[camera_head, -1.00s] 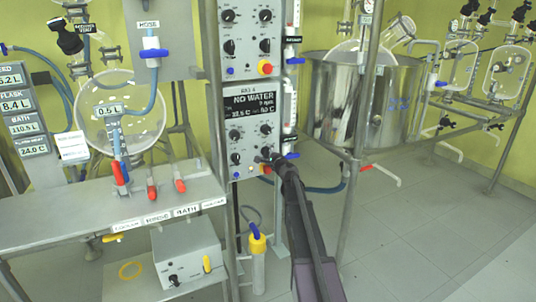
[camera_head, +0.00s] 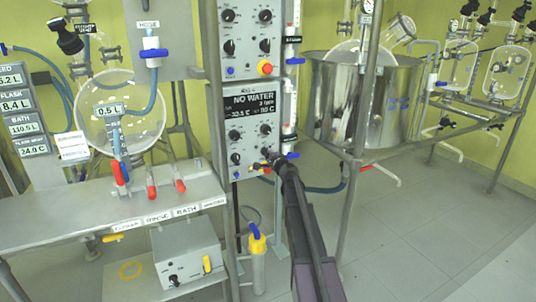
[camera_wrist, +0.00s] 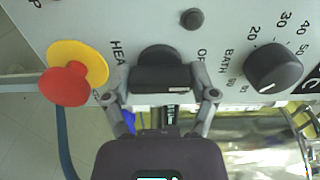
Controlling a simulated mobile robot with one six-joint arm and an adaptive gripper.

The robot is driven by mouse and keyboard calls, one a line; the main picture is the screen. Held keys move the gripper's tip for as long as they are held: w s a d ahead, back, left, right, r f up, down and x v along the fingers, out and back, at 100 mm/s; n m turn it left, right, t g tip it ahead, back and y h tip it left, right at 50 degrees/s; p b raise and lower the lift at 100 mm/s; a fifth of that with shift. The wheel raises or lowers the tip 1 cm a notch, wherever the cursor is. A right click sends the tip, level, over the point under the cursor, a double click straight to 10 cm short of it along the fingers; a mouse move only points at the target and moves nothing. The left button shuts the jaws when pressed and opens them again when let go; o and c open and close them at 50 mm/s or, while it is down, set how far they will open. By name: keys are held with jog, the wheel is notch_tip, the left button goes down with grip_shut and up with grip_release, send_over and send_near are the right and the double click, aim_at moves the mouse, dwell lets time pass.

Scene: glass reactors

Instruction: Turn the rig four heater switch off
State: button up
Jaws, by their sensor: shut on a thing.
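The rig panel (camera_head: 231,105), with a dark display (camera_head: 250,102) reading "NO WATER", stands at the middle in the head view. My gripper (camera_head: 265,163) is at its lower right corner. In the wrist view my gripper (camera_wrist: 161,82) is shut on the black heater switch (camera_wrist: 160,57), one finger on each side of its bar. Part of a "HEA…" label shows to the left of the switch and an "OF…" label to the right. The fingers hide part of the switch in the head view, and I cannot tell which way its pointer faces.
A red stop button (camera_wrist: 64,84) on a yellow base is close left of the fingers in the wrist view. The bath knob (camera_wrist: 273,66) is to the right. A steel vessel (camera_head: 335,100) and frame post (camera_head: 354,150) stand right of the panel.

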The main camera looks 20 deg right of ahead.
jog(key=o, duration=1)
jog(key=s, duration=1.2)
jog(key=shift+d, duration=0.2)
